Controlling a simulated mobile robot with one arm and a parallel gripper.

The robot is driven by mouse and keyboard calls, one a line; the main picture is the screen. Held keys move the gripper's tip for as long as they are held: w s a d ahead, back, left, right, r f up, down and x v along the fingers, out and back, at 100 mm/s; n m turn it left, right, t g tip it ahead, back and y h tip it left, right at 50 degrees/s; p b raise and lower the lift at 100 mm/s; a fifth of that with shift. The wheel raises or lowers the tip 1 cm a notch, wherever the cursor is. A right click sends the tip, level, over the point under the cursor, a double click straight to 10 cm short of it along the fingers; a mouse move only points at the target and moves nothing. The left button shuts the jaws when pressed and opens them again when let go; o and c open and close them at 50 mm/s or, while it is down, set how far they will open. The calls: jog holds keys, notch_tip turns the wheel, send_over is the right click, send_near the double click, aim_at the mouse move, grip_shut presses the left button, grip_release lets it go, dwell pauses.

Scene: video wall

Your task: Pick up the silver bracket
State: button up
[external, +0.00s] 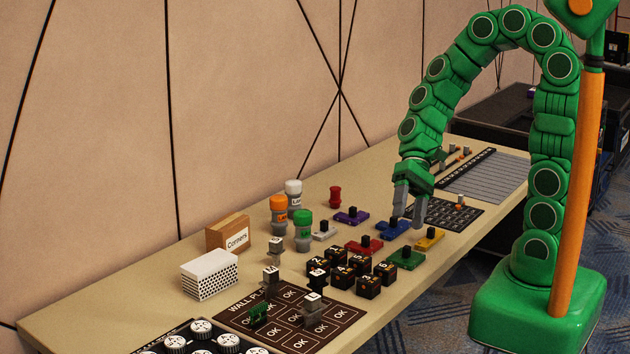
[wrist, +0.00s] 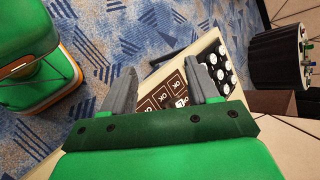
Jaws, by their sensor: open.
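The silver bracket (external: 323,235), a flat light-grey piece with a black knob on top, lies on the table in the external view, just right of the green-capped jar. My gripper (external: 409,216) is over the table to the right of it, pointing down near the blue bracket (external: 393,230). It is clearly apart from the silver bracket. In the wrist view, my gripper (wrist: 160,68) has its two grey fingers spread with nothing between them. The silver bracket cannot be made out in the wrist view.
Purple (external: 351,216), red (external: 364,246), yellow (external: 429,240) and green (external: 406,259) brackets lie around. Jars with orange (external: 278,202), white (external: 293,187) and green (external: 303,217) caps stand close left of the silver bracket. Black numbered cubes (external: 343,275) sit in front.

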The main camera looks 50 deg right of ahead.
aim_at(318, 295)
jog(key=w+a+f+m+t+y, duration=0.1)
jog(key=w+a+f+m+y, duration=0.15)
jog(key=w+m, duration=0.2)
jog(key=w+a+f+m+t+y, duration=0.2)
jog(key=w+a+f+m, duration=0.2)
jog(key=w, duration=0.2)
jog(key=w+f+m+t, duration=0.1)
jog(key=w+f+m, duration=0.1)
jog(key=f+m, duration=0.3)
jog(key=w+f+m+t, duration=0.1)
jog(key=w+f+m, duration=0.2)
jog(key=f, duration=0.5)
jog(key=shift+x, duration=3.75)
jog(key=shift+w, duration=0.15)
grip_shut()
